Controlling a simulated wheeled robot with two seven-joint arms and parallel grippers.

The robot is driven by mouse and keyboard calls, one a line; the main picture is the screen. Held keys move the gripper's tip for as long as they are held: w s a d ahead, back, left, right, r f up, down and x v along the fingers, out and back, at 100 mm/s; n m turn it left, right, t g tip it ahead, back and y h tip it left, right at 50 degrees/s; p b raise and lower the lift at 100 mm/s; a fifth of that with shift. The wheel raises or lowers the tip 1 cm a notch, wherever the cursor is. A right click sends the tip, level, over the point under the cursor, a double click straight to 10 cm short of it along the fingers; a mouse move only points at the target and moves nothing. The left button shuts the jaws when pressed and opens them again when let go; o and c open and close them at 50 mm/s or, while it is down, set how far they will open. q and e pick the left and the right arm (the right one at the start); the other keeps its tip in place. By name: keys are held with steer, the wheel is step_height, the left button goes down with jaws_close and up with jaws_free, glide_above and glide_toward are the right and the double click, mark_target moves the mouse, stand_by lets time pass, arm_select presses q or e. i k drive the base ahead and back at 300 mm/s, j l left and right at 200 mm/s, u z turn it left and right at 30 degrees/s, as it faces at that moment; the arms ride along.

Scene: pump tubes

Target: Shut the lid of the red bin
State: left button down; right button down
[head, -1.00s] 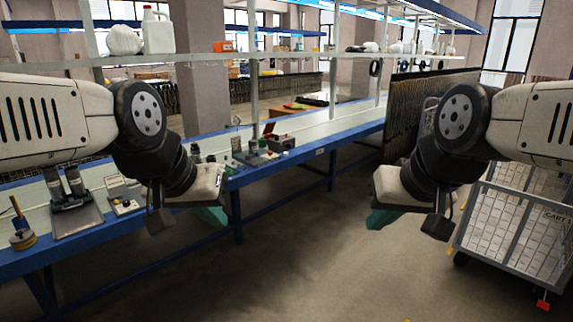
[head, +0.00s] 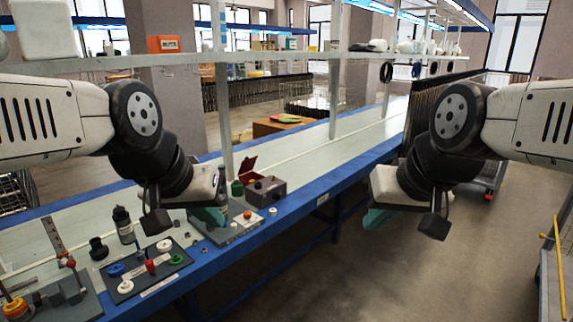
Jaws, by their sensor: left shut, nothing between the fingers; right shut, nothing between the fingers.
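A small dark red box with its lid raised, the only thing here like the red bin (head: 247,171), stands on the blue-edged workbench left of centre. My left gripper (head: 210,215) is shut and empty, hanging in front of the bench to the lower left of the red box. My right gripper (head: 377,217) is shut and empty over open floor, well to the right of the red box. Neither gripper touches anything visible.
A board with coloured parts (head: 148,268), a dark bottle (head: 123,225) and other fixtures crowd the near bench. A shelf (head: 290,57) runs above. The floor right of the bench is mostly clear.

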mark_target(247, 166)
steer(key=i+z, duration=0.2)
steer(key=i, duration=0.45)
steer(key=i+z, duration=0.2)
steer(key=i, duration=0.45)
steer(key=i+l+u, duration=0.1)
steer(key=i+u, duration=0.4)
steer(key=i, duration=0.25)
steer(key=i+u, duration=0.2)
steer(key=u, duration=0.2)
steer(key=i+u, duration=0.2)
steer(key=u, duration=0.15)
steer(key=i+u, duration=0.2)
steer(key=u, duration=0.2)
